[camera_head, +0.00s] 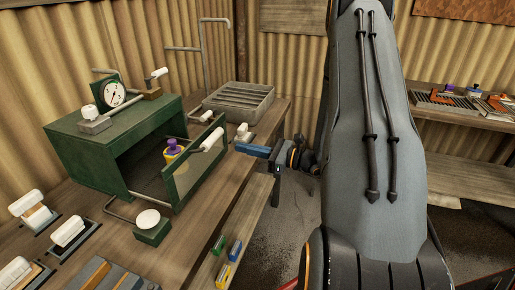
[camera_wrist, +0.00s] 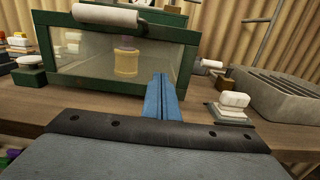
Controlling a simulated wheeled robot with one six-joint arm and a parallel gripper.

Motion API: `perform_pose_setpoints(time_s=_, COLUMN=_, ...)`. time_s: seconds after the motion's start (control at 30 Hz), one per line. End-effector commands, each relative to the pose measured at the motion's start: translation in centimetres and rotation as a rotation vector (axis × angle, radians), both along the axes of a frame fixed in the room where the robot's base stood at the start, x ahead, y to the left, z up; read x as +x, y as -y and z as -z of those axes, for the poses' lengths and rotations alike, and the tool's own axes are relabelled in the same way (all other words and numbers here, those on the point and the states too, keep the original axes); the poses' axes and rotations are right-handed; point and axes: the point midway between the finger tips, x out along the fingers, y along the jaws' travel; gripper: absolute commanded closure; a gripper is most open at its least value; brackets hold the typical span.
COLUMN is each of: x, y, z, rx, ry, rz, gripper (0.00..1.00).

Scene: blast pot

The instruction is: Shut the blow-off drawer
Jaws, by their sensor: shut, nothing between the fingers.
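The blow-off drawer, as I take it, is the green-framed clear front panel (camera_head: 183,175) with a white handle (camera_head: 212,139). It stands out from the green cabinet (camera_head: 85,150), with a dark gap between them, so it is open. In the wrist view the panel (camera_wrist: 85,68) and its white handle (camera_wrist: 105,15) fill the upper left. A yellow jar with a purple top (camera_head: 173,148) is behind the panel. My gripper (camera_head: 240,148) has blue fingers, shut and empty, right of the panel. The fingertips (camera_wrist: 161,78) point at the panel's right part; I cannot tell whether they touch.
A grey slatted tray (camera_head: 240,100) stands behind on the wooden bench. A white-knobbed block (camera_wrist: 232,105) sits right of my fingers. Several white-handled levers (camera_head: 68,230) and a white round button (camera_head: 148,219) are at the front left. A gauge (camera_head: 112,93) stands on the cabinet.

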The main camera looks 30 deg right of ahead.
Motion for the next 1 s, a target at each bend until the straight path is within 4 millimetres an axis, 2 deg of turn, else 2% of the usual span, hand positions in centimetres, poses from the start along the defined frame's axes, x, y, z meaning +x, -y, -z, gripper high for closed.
perform_pose_setpoints(time_s=0.17, x=2.5, y=-2.4, z=-0.2, rx=-0.001, ry=-0.001, rz=-0.006, gripper=1.00)
perform_pose_setpoints(time_s=0.4, x=4.7, y=-4.1, z=-0.1, rx=-0.001, ry=-0.002, rz=-0.003, gripper=1.00)
perform_pose_setpoints(time_s=1.0, x=5.4, y=-4.3, z=0.1, rx=-0.001, ry=0.000, rz=0.005, gripper=1.00)
